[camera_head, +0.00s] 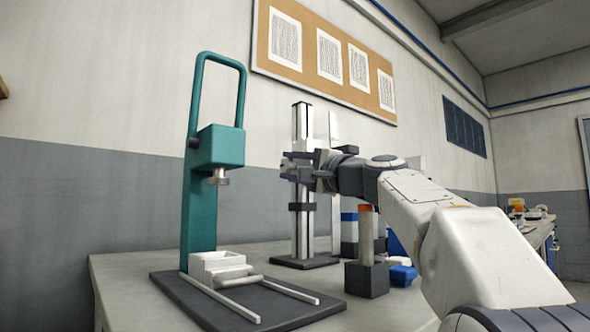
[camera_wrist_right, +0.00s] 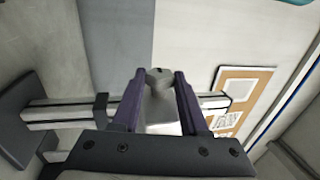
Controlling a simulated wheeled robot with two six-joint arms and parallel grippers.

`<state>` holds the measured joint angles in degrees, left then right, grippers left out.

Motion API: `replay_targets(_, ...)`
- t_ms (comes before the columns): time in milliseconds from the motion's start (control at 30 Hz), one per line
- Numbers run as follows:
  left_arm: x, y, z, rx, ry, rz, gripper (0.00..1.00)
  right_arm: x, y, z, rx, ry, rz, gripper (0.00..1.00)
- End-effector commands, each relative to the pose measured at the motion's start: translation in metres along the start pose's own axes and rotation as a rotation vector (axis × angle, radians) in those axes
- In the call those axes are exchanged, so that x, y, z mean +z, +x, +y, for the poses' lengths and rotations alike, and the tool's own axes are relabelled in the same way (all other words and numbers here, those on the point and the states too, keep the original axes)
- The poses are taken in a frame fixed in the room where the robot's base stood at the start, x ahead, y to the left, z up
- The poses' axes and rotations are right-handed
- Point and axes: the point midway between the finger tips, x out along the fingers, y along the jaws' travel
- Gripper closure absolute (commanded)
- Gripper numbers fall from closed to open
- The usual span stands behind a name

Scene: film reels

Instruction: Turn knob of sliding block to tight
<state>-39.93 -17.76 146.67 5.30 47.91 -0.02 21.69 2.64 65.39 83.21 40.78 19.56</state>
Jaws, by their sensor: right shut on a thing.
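The upright post (camera_head: 303,225) stands on a dark base plate (camera_head: 304,262) on the table. My right gripper (camera_head: 290,167) reaches in from the right at the post's upper part. Its fingers hide most of the sliding block and its knob in the head view. In the right wrist view the fingers (camera_wrist_right: 158,88) close on the grey knob (camera_wrist_right: 158,78), whose end shows between the fingertips, with the post (camera_wrist_right: 62,115) running behind. Whether the knob is tight cannot be seen. My left gripper is not in view.
A teal press (camera_head: 200,200) with a white tray (camera_head: 217,265) stands on the left of the table (camera_head: 130,270). A dark block with a brown handle (camera_head: 366,278) and a blue container (camera_head: 403,275) sit below my right arm. The table's front left is clear.

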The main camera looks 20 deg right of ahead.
Motion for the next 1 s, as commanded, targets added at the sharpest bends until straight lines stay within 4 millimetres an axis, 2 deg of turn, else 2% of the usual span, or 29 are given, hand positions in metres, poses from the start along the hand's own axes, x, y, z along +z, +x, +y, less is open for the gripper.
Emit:
replay_targets(67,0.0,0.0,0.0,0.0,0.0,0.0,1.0,0.003,0.001,0.0,0.001,0.002,-0.01,1.0)
replay_targets(100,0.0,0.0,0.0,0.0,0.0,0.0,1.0,0.003,0.001,0.0,0.001,0.002,-0.011,0.53)
replay_targets(167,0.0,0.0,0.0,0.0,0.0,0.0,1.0,0.003,0.001,0.0,0.001,0.002,-0.01,0.3)
replay_targets(200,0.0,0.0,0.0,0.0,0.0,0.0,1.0,0.003,0.001,0.0,0.001,0.002,-0.008,0.27)
replay_targets(567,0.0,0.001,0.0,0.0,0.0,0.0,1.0,0.0,-0.006,0.001,0.001,0.001,-0.001,0.27)
replay_targets(800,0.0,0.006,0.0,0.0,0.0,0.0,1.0,-0.001,-0.044,0.0,0.001,0.0,0.002,0.27)
replay_targets(1000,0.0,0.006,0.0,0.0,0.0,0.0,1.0,-0.001,-0.068,0.001,0.002,0.001,-0.001,0.27)
